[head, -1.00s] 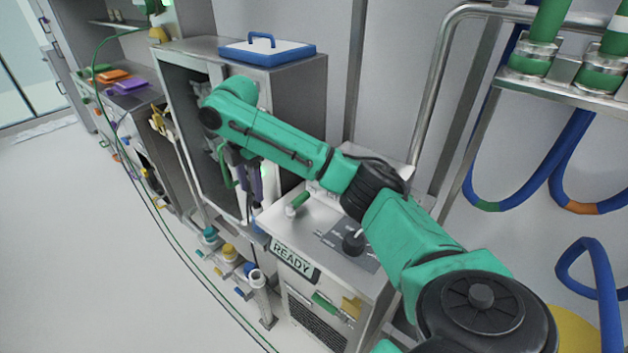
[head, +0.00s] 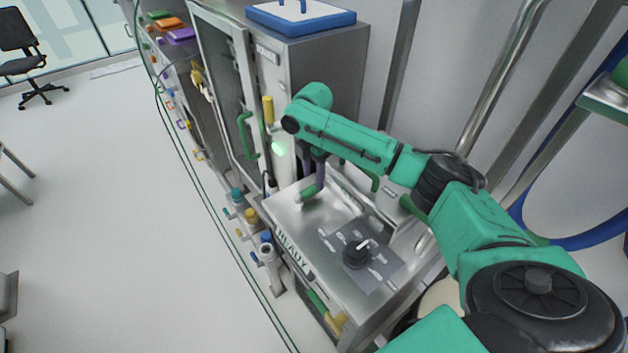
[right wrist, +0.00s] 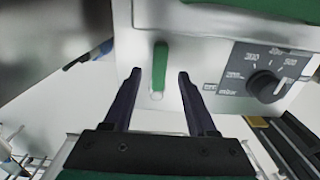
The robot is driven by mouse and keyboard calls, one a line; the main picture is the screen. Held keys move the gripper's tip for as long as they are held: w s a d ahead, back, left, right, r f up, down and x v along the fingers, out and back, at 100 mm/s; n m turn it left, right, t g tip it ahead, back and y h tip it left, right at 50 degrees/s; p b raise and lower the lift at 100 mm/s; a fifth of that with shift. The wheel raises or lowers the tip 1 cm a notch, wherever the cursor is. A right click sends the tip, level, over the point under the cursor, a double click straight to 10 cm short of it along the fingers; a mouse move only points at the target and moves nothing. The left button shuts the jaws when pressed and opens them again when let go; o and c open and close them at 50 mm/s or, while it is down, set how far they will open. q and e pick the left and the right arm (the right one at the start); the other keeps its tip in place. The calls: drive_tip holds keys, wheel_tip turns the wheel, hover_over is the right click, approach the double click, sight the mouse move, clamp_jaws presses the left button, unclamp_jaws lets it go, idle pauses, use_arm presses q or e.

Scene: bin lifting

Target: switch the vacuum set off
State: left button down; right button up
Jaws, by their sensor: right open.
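The vacuum set is a steel box with a sloping grey dial panel (head: 375,262), a black knob (head: 356,254) and a sign reading READY (head: 291,245). In the right wrist view the black knob (right wrist: 266,87) sits right of a green switch lever (right wrist: 160,68) on a pale steel face. My right gripper (head: 314,186) is over the far left part of the box top. In the wrist view its two dark purple fingers (right wrist: 159,76) are open, one on each side of the green lever, apart from it. My left gripper is out of view.
A tall steel cabinet (head: 275,80) with a glass door and green handle (head: 246,136) stands behind, topped by a blue-rimmed tray (head: 300,18). Upright steel pipes (head: 500,90) are on the right. The floor at left is mostly clear.

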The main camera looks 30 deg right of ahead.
sight(313, 187)
drive_tip(key=f, duration=0.3)
drive_tip(key=shift+d, duration=0.2)
drive_tip(key=shift+a+f, duration=0.25)
drive_tip(key=shift+f, duration=0.15)
drive_tip(key=shift+d, duration=0.1)
clamp_jaws()
idle(0.8)
